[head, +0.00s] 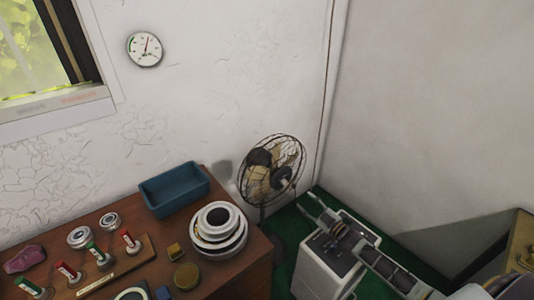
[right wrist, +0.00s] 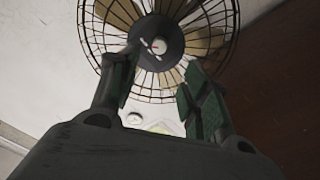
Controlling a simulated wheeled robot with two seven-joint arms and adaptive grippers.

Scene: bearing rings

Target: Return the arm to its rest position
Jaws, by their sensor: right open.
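My right gripper (head: 307,201) is open and empty, to the right of the wooden table, in front of the wall corner and above a white cabinet. In the right wrist view its two fingers (right wrist: 161,76) stand apart with nothing between them, and the fan shows beyond. My right arm (head: 385,265) comes in from the lower right. A stack of pale metal rings (head: 218,240) stands on the table's right end. Two smaller rings (head: 79,237) (head: 109,220) lie further left. My left gripper is not in view.
A caged fan (head: 271,170) stands behind the table's right corner, also in the right wrist view (right wrist: 158,45). The white cabinet (head: 318,272) is below my arm. A blue bin (head: 174,189), a board with coloured-handled tools (head: 120,267) and small blocks are on the table (head: 250,268).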

